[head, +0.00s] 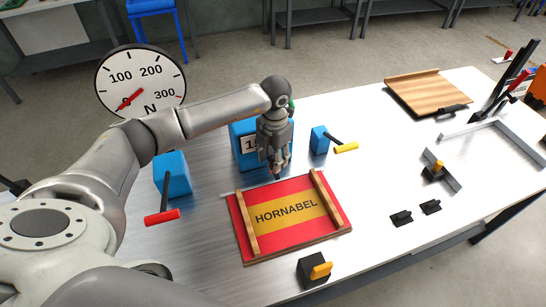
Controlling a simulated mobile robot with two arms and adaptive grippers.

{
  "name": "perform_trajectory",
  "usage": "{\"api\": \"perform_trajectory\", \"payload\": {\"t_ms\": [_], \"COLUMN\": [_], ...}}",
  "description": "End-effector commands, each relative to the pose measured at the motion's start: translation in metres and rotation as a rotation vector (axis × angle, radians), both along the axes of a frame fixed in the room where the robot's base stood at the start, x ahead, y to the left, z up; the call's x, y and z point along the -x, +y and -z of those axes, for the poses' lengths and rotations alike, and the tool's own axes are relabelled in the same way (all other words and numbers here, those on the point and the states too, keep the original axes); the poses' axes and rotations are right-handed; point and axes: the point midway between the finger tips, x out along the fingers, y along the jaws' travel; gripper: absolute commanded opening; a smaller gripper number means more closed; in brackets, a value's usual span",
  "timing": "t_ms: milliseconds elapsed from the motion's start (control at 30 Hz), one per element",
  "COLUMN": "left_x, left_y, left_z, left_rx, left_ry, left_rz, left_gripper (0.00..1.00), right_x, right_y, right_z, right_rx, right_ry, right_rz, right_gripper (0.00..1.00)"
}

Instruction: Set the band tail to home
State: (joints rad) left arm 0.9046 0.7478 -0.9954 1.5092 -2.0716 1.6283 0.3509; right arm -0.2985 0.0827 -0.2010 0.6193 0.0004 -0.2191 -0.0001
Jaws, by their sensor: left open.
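My left gripper (276,166) is open and points down, just behind the far edge of the red and yellow HORNABEL sheet (288,228). It hides part of a blue box (240,128) with a white number label. I cannot tell for certain which part is the band tail; a small dark bit shows at the fingertips. A round dial (140,84) marked in N has its red pointer near the low end. My right gripper is not in view.
A blue block (174,176) with a red handle (162,217) stands left, another (319,140) with a yellow handle (346,147) right. A black block with an orange knob (320,270) is in front. A wooden board (428,92) and grey frame (490,128) lie farther right.

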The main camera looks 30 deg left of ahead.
Motion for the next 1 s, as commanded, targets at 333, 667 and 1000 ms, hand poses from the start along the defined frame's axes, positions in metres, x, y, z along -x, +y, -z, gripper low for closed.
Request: {"api": "perform_trajectory", "payload": {"t_ms": [333, 667, 1000], "left_x": [-0.001, 0.000, 0.001], "left_y": [-0.001, -0.003, -0.003], "left_z": [-0.066, -0.113, -0.117], "left_rx": [0.001, 0.000, 0.000], "left_ry": [-0.006, -0.002, -0.001], "left_rz": [0.000, -0.001, -0.001], "left_gripper": [0.41, 0.41, 0.39], "right_x": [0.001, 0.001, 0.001], "right_y": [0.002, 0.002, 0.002], "right_z": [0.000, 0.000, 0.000], "right_rx": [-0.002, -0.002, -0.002], "right_ry": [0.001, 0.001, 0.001], "right_rz": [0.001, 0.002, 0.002], "right_gripper": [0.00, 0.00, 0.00]}}
